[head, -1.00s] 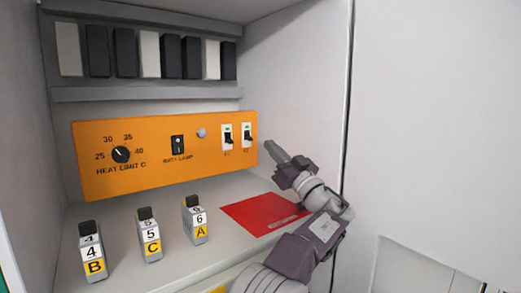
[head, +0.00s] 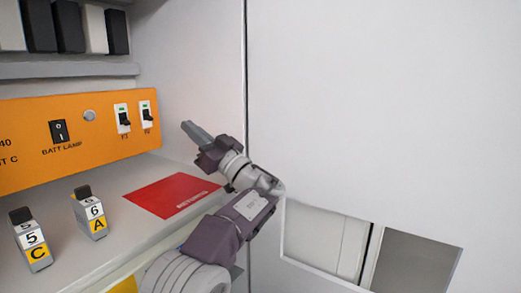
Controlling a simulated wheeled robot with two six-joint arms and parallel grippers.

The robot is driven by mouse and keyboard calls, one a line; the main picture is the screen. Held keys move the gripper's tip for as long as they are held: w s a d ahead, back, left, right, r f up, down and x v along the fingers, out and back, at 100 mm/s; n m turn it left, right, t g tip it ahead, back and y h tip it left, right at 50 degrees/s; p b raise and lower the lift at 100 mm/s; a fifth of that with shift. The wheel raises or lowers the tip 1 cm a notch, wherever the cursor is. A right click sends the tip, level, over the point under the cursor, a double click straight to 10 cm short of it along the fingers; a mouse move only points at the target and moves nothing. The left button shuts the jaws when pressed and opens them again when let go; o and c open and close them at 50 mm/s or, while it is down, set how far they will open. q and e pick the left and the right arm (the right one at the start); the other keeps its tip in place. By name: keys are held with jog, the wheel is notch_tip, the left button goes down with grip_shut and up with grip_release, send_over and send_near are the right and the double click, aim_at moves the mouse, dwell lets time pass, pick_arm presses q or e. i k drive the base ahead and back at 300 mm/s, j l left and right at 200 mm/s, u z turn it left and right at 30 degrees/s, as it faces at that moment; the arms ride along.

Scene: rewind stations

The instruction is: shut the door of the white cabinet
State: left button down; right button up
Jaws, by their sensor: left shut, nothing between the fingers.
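The white cabinet (head: 195,55) stands open on the left of the head view, with its inside showing. A large plain white panel (head: 390,110), which appears to be its door swung open, fills the right side beyond the cabinet's right edge. The far edge of this panel is out of view. My left gripper (head: 190,131) is shut and empty. It is in front of the cabinet's right inner wall, pointing up and left, above the red patch. Whether it touches the wall cannot be told. My right gripper is not in view.
An orange panel (head: 85,105) with switches is at the cabinet's back. Labelled blocks C (head: 34,240) and A (head: 90,213) stand on the cabinet floor beside a red patch (head: 165,193). Below the white panel, light and dark grey surfaces (head: 415,262) show.

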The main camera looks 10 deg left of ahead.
aim_at(405, 116)
jog(key=k+l, duration=0.1)
jog(key=l, duration=0.25)
jog(key=k+l, duration=0.1)
jog(key=l, duration=0.25)
jog(key=k+l, duration=0.1)
jog(key=l, duration=0.25)
jog(key=k+l, duration=0.1)
jog(key=l, duration=0.2)
